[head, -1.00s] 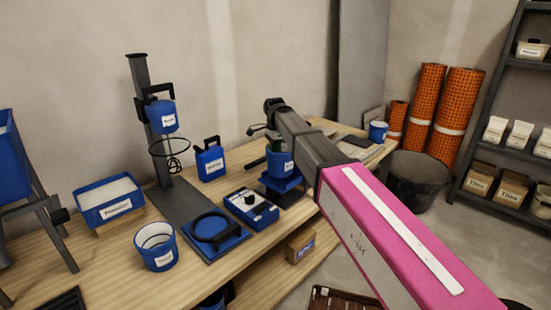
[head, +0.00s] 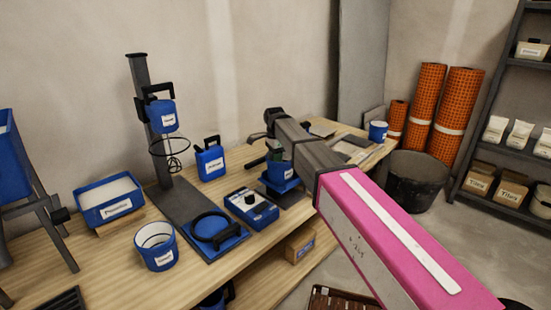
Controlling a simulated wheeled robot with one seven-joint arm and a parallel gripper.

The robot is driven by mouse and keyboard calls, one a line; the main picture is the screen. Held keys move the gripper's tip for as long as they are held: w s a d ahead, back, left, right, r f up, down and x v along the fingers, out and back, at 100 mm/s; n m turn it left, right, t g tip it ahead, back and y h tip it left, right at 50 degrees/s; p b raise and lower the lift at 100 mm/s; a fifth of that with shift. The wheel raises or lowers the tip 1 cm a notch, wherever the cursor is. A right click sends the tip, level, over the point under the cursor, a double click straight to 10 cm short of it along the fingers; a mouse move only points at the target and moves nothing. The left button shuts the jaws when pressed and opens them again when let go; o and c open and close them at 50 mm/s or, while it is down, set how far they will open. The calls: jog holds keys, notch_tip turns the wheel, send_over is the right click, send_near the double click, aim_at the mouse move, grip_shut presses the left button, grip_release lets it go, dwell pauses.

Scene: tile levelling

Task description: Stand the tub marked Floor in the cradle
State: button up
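My gripper (head: 276,143) points down at the bench's far right part, at the end of my grey and pink arm. A blue tub with a white label (head: 287,172) is directly below it. The label is too small to read. The tub is low at a blue stand on a dark base (head: 282,188), which may be the cradle; I cannot tell whether it is fully seated. My arm hides the tub's top and right side. My fingertips are hidden, so their grip on the tub does not show clearly.
On the wooden bench (head: 105,275) are an open blue bucket (head: 155,258), a blue device (head: 250,207), a blue jug (head: 210,163), a labelled tray (head: 112,200) and a tall post stand (head: 150,110). Another blue tub (head: 378,131) stands at the far right end.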

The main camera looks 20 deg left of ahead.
notch_tip(320, 180, up, 12)
jog(key=shift+w+a, duration=0.2)
jog(key=shift+w, duration=0.05)
dwell(0.4)
jog(key=shift+s+r, duration=0.1)
dwell(0.3)
